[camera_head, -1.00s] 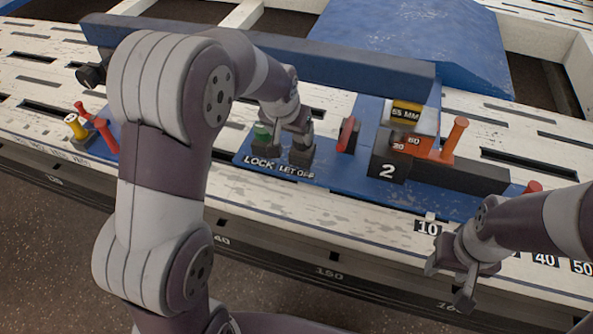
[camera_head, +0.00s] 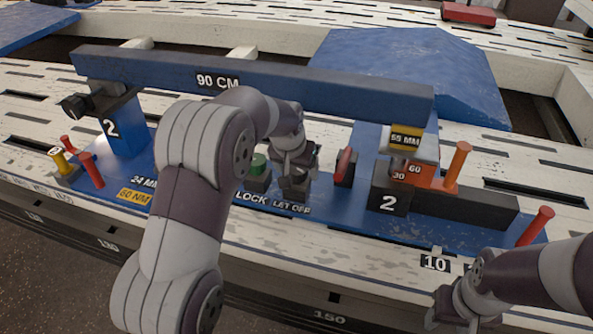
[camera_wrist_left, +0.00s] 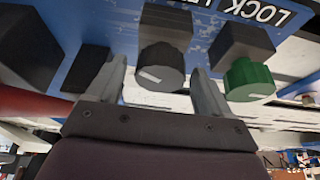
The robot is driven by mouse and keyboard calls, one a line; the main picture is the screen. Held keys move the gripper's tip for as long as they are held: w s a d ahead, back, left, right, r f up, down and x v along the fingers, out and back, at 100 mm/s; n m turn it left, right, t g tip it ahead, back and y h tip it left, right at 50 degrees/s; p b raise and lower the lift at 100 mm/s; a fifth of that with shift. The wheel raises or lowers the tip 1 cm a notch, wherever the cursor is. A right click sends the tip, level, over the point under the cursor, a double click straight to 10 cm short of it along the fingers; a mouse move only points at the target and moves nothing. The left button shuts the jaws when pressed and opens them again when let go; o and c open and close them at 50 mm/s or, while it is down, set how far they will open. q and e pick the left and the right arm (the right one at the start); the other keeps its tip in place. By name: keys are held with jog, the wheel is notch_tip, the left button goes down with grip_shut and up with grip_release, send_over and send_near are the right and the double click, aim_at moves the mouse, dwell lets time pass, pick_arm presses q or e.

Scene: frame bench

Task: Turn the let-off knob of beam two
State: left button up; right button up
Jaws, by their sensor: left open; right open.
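The dark let-off knob (camera_wrist_left: 162,72) with a pale mark sits on its black block in the left wrist view, between the two fingers of my left gripper (camera_wrist_left: 157,90). The fingers are open, one on each side, with visible gaps. In the head view my left gripper (camera_head: 297,178) is at the block above the LET OFF label (camera_head: 291,208) and hides most of the knob. The green lock knob (camera_head: 258,164) is just left of it; it also shows in the left wrist view (camera_wrist_left: 248,80). My right gripper (camera_head: 462,308) is open and empty at the lower right.
A long blue beam (camera_head: 300,82) marked 90 CM runs behind. A red lever (camera_head: 344,166) stands just right of the let-off block. Further right are a block marked 2 (camera_head: 388,192) and an orange post (camera_head: 457,166).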

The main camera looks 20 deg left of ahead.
pick_arm(q)
jog(key=c, duration=1)
jog(key=r+n+p, duration=0.1)
jog(key=p, duration=0.2)
jog(key=shift+n+y+p, duration=0.3)
jog(key=shift+y+p, duration=0.05)
jog(key=shift+y, duration=0.05)
jog(key=shift+c, duration=0.2)
jog(key=shift+f+n, duration=0.2)
jog(key=shift+n, duration=0.3)
jog(key=shift+f+n+y, duration=0.25)
jog(key=shift+n+y, duration=0.35)
jog(key=shift+n, duration=0.5)
jog(key=o, duration=1)
jog(key=shift+o, duration=0.2)
jog(key=shift+r, duration=0.1)
